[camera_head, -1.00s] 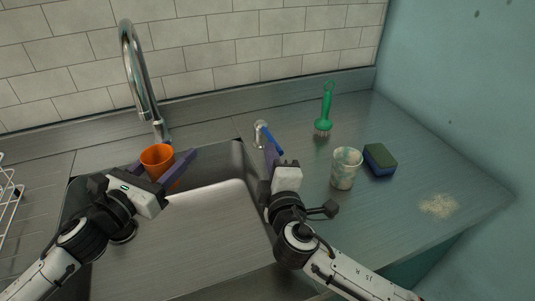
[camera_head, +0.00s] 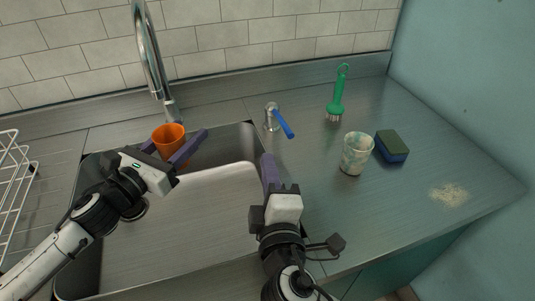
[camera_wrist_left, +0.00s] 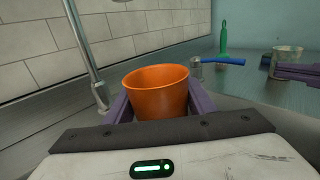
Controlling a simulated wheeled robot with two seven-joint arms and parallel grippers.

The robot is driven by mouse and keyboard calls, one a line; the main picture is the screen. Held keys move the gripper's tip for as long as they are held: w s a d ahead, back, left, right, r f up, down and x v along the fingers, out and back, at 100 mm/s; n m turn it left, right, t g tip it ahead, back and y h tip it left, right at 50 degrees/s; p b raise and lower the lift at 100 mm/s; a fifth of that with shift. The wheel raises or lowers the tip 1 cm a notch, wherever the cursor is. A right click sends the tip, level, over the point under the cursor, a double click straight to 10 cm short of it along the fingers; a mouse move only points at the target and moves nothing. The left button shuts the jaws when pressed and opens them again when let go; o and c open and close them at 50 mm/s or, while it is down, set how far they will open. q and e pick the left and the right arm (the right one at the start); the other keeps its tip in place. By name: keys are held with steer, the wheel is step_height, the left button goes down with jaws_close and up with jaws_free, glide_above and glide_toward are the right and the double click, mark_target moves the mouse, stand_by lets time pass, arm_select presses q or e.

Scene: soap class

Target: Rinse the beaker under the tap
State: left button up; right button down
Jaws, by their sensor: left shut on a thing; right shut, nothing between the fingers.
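The orange beaker (camera_head: 168,137) is upright between the purple fingers of my left gripper (camera_head: 180,145), which is shut on it over the back of the sink (camera_head: 190,220). The beaker (camera_wrist_left: 157,92) also shows in the left wrist view, its inside partly visible. The curved metal tap (camera_head: 150,50) rises just behind it; no water stream is visible. The tap's blue lever (camera_head: 284,123) sits on a metal base right of the sink. My right gripper (camera_head: 268,164) is shut and empty, in front of the lever and apart from it.
A white wire rack (camera_head: 12,180) stands at the left edge. A tiled wall closes the back.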

stand_by(0.4)
arm_select(q)
steer(key=s+d, duration=0.3)
steer(key=s, duration=0.4)
steer(key=shift+s, duration=0.2)
stand_by(0.4)
stand_by(1.0)
steer(key=s+d+r, duration=0.2)
steer(key=s+r, duration=0.2)
steer(key=shift+s+p, duration=0.3)
stand_by(0.3)
stand_by(0.4)
steer(key=shift+s, duration=0.1)
stand_by(0.7)
